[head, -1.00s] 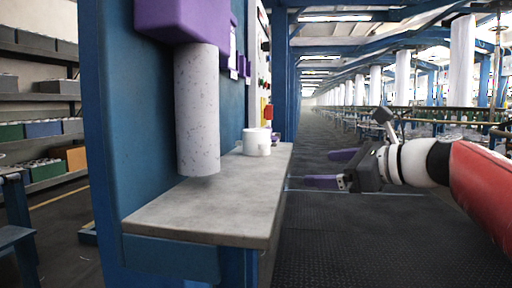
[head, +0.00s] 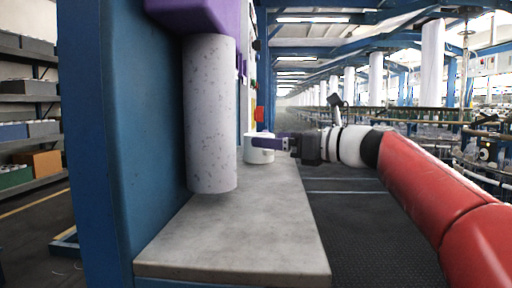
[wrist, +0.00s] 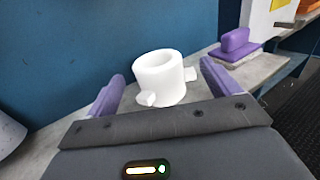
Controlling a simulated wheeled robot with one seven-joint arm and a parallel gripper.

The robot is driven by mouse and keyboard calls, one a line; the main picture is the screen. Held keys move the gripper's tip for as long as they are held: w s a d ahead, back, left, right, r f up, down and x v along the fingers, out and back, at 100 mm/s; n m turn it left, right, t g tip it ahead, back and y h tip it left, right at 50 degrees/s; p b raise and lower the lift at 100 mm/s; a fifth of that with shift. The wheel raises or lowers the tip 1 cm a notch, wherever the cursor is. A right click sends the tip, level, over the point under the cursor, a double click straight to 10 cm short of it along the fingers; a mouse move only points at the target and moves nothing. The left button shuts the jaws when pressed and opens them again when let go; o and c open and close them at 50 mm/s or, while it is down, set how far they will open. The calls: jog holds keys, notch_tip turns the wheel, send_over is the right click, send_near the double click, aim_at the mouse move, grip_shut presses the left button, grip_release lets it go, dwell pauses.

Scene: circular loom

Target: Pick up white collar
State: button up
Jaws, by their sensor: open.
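The white collar (head: 258,149) is a short hollow ring standing upright on the grey shelf (head: 240,235), near its far end. In the wrist view the collar (wrist: 160,80) shows its open top and a small white stub on each side. My gripper (head: 268,143) is at the collar, coming from the right in the head view. In the wrist view its two purple fingers (wrist: 158,90) are apart, one on each side of the collar. I cannot tell whether either finger touches it. The fingers partly hide the collar in the head view.
A speckled white cylinder (head: 210,115) hangs below a purple housing (head: 190,15) over the near part of the shelf. A blue panel (head: 115,140) stands behind it. A purple block (wrist: 236,45) sits beyond the collar.

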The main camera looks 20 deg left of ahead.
jog(key=x, duration=0.4)
jog(key=shift+a+r, duration=0.1)
jog(key=shift+a, duration=0.25)
jog(key=c, duration=1.3)
jog(key=shift+o, duration=0.2)
jog(key=shift+r+p, duration=0.15)
jog(key=shift+p, duration=0.15)
notch_tip(320, 180, up, 10)
jog(key=p, duration=0.4)
